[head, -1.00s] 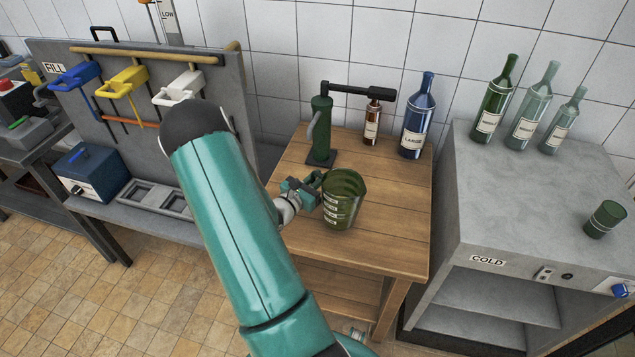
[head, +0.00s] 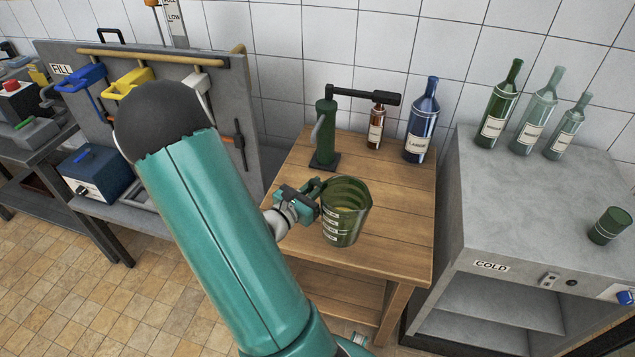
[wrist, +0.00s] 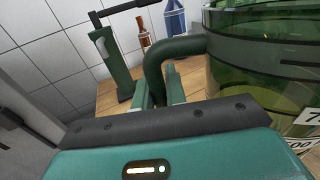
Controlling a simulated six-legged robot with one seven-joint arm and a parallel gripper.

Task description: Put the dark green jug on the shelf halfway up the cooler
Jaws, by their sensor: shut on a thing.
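The dark green jug (head: 346,222) is see-through, with pale measure labels and some yellowish content inside. It is over the wooden table in the head view, near upright; I cannot tell whether its base touches the top. My gripper (head: 316,190) is shut on the jug's handle, at the jug's left side. In the wrist view the handle (wrist: 172,52) runs down between the fingers, and the jug's wall (wrist: 262,70) fills the right side. The grey cooler (head: 477,216), marked COLD, stands at the right. Its open front shows a shelf (head: 500,294) inside.
The wooden table (head: 395,240) also bears a green corker (head: 325,132), a brown bottle (head: 376,128) and a blue bottle (head: 421,125). Several green bottles and a small green cup (head: 609,226) stand on the cooler's top. A narrow gap separates table and cooler.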

